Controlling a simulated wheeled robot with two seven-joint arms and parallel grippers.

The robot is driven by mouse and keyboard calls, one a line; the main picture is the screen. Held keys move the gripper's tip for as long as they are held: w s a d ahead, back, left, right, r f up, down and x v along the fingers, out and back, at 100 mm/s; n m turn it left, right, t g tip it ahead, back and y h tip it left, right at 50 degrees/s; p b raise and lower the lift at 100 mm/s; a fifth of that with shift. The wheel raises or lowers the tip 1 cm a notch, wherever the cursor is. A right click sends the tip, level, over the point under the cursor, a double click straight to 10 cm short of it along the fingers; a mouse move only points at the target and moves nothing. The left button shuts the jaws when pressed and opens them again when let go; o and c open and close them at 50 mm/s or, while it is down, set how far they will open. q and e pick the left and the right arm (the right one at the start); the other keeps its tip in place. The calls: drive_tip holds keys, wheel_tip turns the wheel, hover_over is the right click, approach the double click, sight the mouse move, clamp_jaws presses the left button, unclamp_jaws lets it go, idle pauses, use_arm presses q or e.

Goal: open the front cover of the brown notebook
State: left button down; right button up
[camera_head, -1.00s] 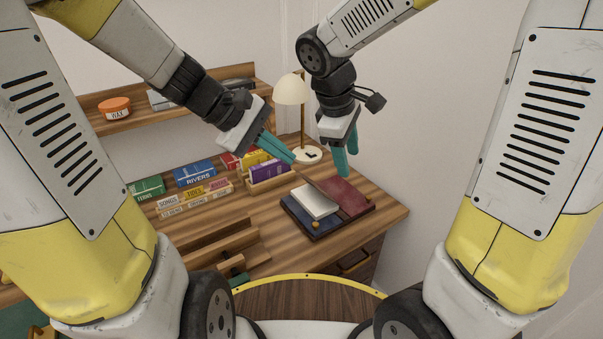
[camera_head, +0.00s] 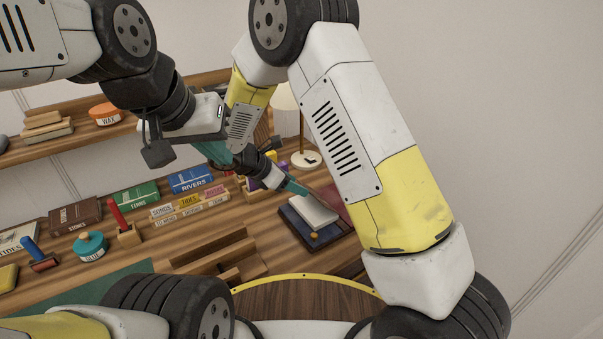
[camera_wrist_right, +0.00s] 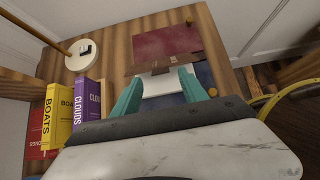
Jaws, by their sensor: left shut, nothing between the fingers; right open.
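The notebook shows white pages (camera_head: 316,212) above a dark blue board in the head view. In the right wrist view a brown panel (camera_wrist_right: 178,61), seemingly its cover, stands raised beyond the white pages (camera_wrist_right: 160,84). My right gripper (camera_head: 299,189) is open at the pages' upper left in the head view; its spread teal fingers (camera_wrist_right: 160,76) show in the wrist view with pages and panel ahead. I cannot tell whether they touch. My left gripper (camera_head: 217,153) is shut and empty, up and left of the notebook. My right arm hides the notebook's right side.
A dark red board (camera_wrist_right: 168,42) lies beyond the cover. An orange knob (camera_head: 314,236) sits by the pages. A lamp (camera_head: 304,158) stands behind, and upright books (camera_wrist_right: 75,115) are close left of my right gripper. A blue RIVERS box (camera_head: 190,180) stands further left.

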sight(315, 195)
drive_tip(key=shift+x, duration=1.7)
drive_tip(key=shift+c, duration=0.4)
clamp_jaws()
